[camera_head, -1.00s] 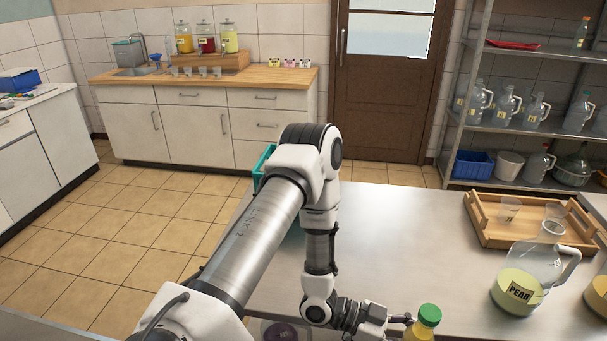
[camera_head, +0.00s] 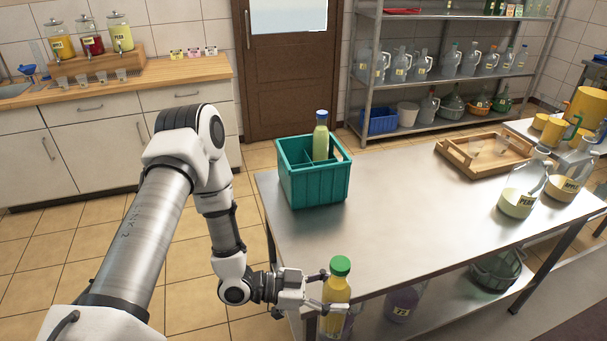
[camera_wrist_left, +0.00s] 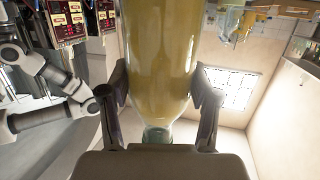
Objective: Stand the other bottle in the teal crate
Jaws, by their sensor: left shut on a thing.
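My left gripper (camera_head: 318,290) is shut on a bottle of yellow liquid with a green cap (camera_head: 337,292). The bottle is about upright, at the near edge of the steel table. In the left wrist view the fingers (camera_wrist_left: 160,98) close on both sides of the bottle (camera_wrist_left: 160,50). The teal crate (camera_head: 315,187) stands on the table's far left part, beyond the gripper and apart from it. A blue-capped bottle (camera_head: 320,140) stands upright in the crate, among its dividers. The crate's floor is hidden. My right gripper does not show.
The steel table (camera_head: 400,230) is clear between the crate and the PEAR jug (camera_head: 518,200). A wooden tray (camera_head: 470,165) lies farther back right. Jugs stand on a lower shelf under the table. A metal rack (camera_head: 440,82) stands behind.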

